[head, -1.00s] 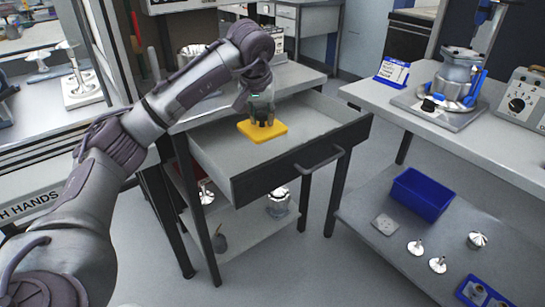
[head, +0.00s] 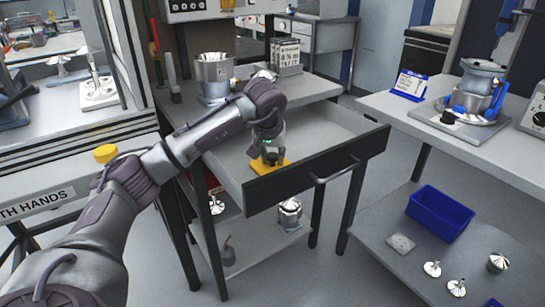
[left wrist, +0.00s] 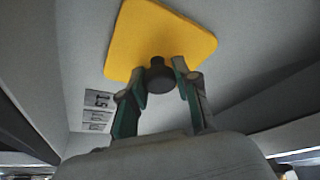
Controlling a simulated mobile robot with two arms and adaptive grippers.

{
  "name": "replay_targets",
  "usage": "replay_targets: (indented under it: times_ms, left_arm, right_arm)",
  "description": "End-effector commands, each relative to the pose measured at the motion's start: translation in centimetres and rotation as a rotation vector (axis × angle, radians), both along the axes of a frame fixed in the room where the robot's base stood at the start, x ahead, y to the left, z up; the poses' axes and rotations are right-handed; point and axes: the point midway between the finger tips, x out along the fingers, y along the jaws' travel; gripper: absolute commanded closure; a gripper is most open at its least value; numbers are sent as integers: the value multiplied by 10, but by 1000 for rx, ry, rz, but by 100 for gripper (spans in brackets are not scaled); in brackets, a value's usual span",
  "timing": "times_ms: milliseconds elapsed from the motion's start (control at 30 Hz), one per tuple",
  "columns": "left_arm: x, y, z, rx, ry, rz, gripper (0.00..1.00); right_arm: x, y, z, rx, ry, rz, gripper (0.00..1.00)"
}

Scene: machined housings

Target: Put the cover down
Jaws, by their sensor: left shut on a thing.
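The cover is a flat yellow square plate (head: 268,173) with rounded corners and a dark round knob on top. It is inside the open drawer (head: 222,165), low and close to the drawer's front wall. My left gripper (head: 270,160) is above the plate. In the left wrist view its fingertips (left wrist: 164,75) are shut on the knob, with the yellow cover (left wrist: 150,35) beyond them. I cannot tell whether the plate touches the drawer floor. My right gripper is not in view.
The rest of the drawer looks empty, apart from a printed label (left wrist: 98,111) in the left wrist view. A metal pot (head: 214,75) stands on the bench behind. A blue bin (head: 440,213) and metal parts lie on the lower shelf at right.

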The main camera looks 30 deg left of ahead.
Motion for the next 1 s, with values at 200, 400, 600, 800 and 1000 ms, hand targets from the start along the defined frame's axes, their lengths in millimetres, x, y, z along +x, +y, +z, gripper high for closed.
replay_targets:
  times_ms: [200, 400, 600, 800, 1000]
  left_arm:
    - [0, 0, -1, 1, -1, -1, 100]
    - [0, 0, -2, 0, 0, -1, 44]
    - [0, 0, -2, 0, 0, -1, 44]
    - [-1, -1, 7, 1, -2, -1, 44]
    - [-14, -6, 42, 1, -5, -1, 44]
  right_arm:
    - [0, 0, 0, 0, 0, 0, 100]
    - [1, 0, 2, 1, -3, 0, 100]
    - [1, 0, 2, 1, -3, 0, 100]
    - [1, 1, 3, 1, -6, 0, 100]
    - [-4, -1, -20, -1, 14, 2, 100]
